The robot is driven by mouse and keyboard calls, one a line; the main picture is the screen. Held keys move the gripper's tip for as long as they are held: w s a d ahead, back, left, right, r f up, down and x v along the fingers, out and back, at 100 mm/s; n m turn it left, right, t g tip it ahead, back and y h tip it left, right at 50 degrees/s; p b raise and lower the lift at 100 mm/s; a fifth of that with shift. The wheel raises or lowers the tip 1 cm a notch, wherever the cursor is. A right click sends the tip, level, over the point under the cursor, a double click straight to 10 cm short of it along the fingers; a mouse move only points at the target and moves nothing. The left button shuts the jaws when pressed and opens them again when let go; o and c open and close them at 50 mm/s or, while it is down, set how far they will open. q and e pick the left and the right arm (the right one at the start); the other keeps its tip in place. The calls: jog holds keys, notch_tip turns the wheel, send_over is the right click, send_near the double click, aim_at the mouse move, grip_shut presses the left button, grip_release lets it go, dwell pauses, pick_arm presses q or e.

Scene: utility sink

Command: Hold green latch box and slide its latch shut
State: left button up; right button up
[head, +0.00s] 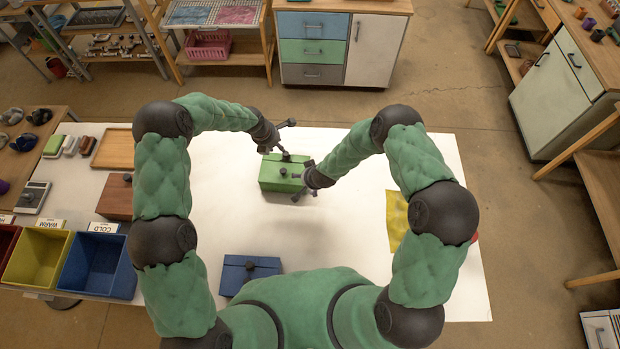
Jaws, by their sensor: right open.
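The green latch box (272,180) sits on the white tabletop in the head view, with a dark knob (286,156) at its upper edge and another dark piece on its top. My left gripper (286,138) is at the box's far side, its fingers spread apart, one close to the knob. Whether it touches the knob I cannot tell. My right gripper (299,181) is open at the box's right side, with its fingers spread over that end. It hides part of the box and its latch, so the latch's position is unclear.
A blue latch box (237,275) lies nearer my body on the white table (330,235). A yellow cloth (397,215) lies at right, partly behind my arm. Yellow (38,257) and blue (98,265) bins and a wooden box (116,198) stand at left. The table's middle is clear.

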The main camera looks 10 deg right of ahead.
jog(key=shift+x, duration=1.4)
